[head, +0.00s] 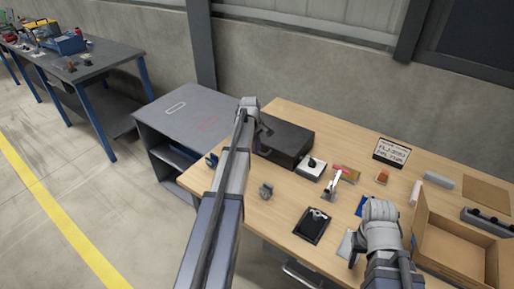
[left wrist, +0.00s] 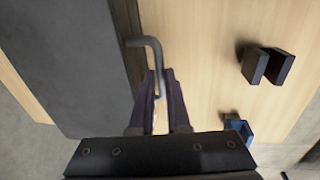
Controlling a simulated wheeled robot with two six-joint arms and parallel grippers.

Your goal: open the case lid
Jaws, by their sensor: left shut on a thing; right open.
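The case is a dark, low box (head: 290,143) at the back left of the wooden table; its lid looks shut and flat. In the left wrist view the case (left wrist: 60,60) fills the left side, with a bent grey handle (left wrist: 150,45) sticking out from its side. My left gripper (left wrist: 157,88) is shut on the free end of the handle. In the head view my left gripper (head: 262,130) is at the case's left edge, largely hidden by my arm. My right gripper (head: 356,250) is open and apart from the case, over the table's front.
A grey cabinet (head: 190,108) stands left of the table. Right of the case are a white box with a black knob (head: 311,168), a sign (head: 391,152) and an open cardboard box (head: 455,250). A black tray (head: 312,226) lies near the front edge.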

